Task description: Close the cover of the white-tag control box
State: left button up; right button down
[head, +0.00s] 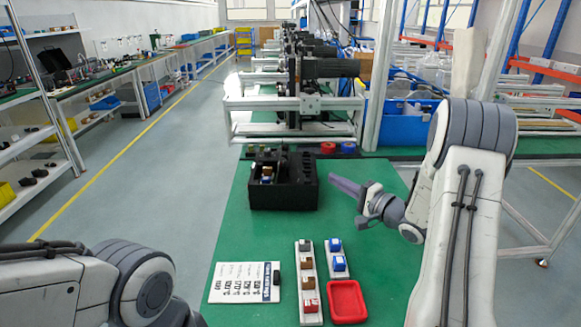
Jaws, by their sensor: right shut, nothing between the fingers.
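Small boxes sit on two white strips on the green table. The left strip (299,264) carries a dark box (305,245), brown boxes (308,285) and a red box (310,306). The right strip (338,274) carries two blue boxes (339,264) with white parts. I cannot tell which one is the white-tag control box, nor how its cover stands; the details are too small. My right gripper (340,184) is shut and empty, pointing left above the table, right of the black bin. My left gripper is out of view; only my left arm shows at the bottom left.
A black open bin (284,197) with small items stands at the table's back. A red roll (328,148) and blue roll (348,148) sit behind. The table's middle is clear.

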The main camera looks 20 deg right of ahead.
jog(key=shift+m+y, duration=0.3)
jog(key=shift+y, duration=0.2)
jog(key=x, duration=0.3)
jog(key=r+x, duration=0.1)
jog(key=x, duration=0.5)
jog(key=shift+w+r+p, duration=0.2)
jog(key=shift+r+p, duration=0.05)
jog(key=shift+p, duration=0.05)
jog(key=a, duration=0.1)
jog(key=w+a, duration=0.1)
jog(key=a, duration=0.1)
jog(key=shift+w+a+r, duration=0.1)
jog(key=shift+w+r, duration=0.1)
jog(key=shift+w+a, duration=0.1)
jog(key=shift+a, duration=0.25)
